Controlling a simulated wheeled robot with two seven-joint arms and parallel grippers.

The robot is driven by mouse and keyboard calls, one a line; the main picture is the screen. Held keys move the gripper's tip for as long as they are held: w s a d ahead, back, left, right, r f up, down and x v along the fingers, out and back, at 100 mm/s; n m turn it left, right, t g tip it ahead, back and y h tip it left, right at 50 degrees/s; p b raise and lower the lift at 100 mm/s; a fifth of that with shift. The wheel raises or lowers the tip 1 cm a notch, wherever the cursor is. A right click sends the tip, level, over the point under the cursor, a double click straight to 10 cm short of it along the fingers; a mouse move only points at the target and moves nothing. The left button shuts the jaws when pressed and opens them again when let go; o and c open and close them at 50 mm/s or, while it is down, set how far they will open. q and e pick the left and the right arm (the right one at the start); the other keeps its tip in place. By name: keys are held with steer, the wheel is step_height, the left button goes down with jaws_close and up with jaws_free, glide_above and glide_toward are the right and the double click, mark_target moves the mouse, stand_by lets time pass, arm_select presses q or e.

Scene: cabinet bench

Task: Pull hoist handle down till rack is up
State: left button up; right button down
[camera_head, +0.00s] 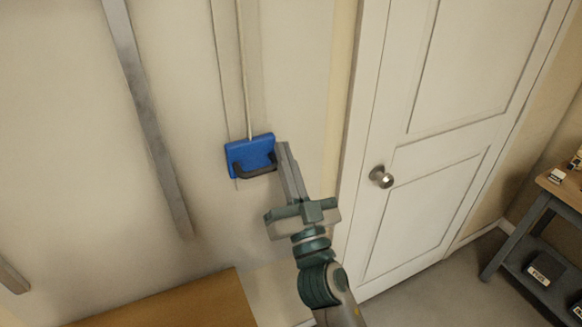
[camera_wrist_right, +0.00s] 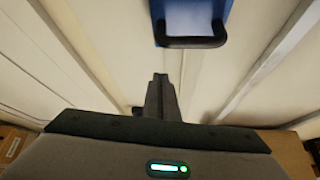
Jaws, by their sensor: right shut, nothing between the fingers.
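The hoist handle is a blue block (camera_head: 249,150) with a black bar grip (camera_head: 256,173), hanging on thin cords against the wall. In the right wrist view, the blue block (camera_wrist_right: 195,18) and its black grip (camera_wrist_right: 192,43) are at the top, ahead and right of my fingertips. My right gripper (camera_head: 281,146) is shut and empty. Its fingertips appear just right of the blue block in the head view. In the right wrist view, the closed fingers (camera_wrist_right: 160,77) are apart from the grip. No rack can be made out. My left gripper is not in view.
A white door (camera_head: 430,150) with a round knob (camera_head: 381,177) stands to the right. A grey metal strip (camera_head: 150,110) runs along the wall at left. A wooden top (camera_head: 180,305) is at the lower left. A small table (camera_head: 565,190) is at far right.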

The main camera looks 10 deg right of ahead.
steer(key=shift+w+a+f+b, duration=0.1)
steer(key=shift+a+f+b, duration=0.15)
steer(key=shift+f, duration=0.75)
steer(key=shift+w+a+f+b, duration=0.1)
steer(key=shift+a+f+b, duration=0.1)
steer(key=shift+f, duration=0.8)
steer(key=shift+s, duration=0.1)
steer(key=shift+f+b, duration=0.8)
steer(key=shift+f, duration=0.05)
steer(key=shift+r, duration=0.15)
